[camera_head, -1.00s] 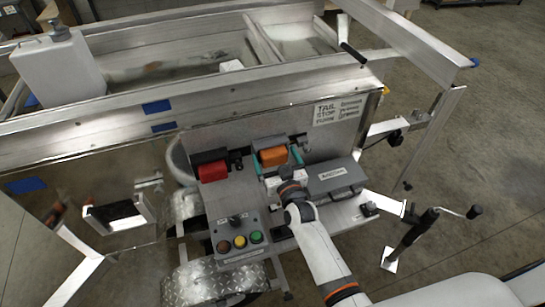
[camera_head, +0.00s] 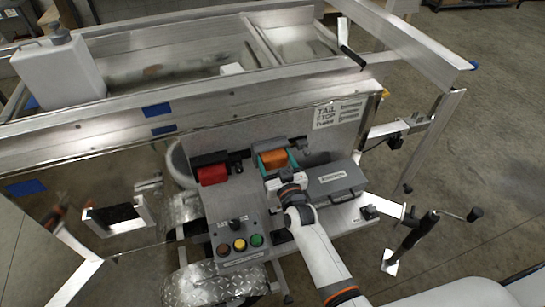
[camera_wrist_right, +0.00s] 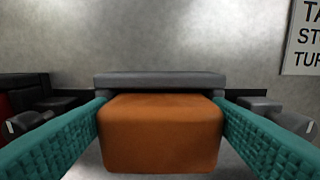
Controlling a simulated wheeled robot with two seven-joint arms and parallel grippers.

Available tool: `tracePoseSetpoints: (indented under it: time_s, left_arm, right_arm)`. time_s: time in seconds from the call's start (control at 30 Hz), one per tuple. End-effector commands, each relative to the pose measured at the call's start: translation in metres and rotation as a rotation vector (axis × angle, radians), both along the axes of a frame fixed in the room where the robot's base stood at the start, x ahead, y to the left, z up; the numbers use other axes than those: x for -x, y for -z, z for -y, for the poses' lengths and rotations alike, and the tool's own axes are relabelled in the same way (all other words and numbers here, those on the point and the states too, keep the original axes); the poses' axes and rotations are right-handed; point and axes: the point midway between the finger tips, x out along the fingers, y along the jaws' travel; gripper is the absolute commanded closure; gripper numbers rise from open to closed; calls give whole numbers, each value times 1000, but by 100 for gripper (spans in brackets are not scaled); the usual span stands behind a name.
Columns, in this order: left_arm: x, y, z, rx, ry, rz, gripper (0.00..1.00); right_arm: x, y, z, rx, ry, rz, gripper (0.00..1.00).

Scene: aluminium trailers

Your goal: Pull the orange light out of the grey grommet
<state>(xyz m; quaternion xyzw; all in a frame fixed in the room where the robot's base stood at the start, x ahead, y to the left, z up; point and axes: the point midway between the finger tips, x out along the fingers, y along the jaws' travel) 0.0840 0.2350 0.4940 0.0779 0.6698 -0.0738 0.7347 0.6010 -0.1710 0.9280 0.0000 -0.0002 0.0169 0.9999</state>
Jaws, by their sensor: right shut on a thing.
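The orange light (camera_head: 272,159) is a rounded block at the trailer's side panel, beside the red light. In the right wrist view the orange light (camera_wrist_right: 160,134) fills the space between two teal fingers, with the grey grommet (camera_wrist_right: 160,80) showing as a bar right behind it. My right gripper (camera_head: 277,164) is shut on the orange light, one finger on each side. Whether the light is still seated in the grey grommet (camera_head: 264,144) cannot be told for sure. My left gripper is not in view.
A red light (camera_head: 212,174) sits in a dark mount to the left. A grey control box (camera_head: 238,240) with coloured buttons stands in front, and a grey case (camera_head: 335,180) lies to the right. The panel with a sign (camera_head: 338,114) rises behind.

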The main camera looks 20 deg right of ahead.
Motion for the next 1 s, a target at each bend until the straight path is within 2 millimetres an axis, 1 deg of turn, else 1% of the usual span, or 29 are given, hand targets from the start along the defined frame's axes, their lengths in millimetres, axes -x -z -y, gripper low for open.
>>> tracePoseSetpoints:
  time_s: [1.0]
  left_arm:
    - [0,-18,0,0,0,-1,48]
  right_arm:
    - [31,0,1,1,0,-1,55]
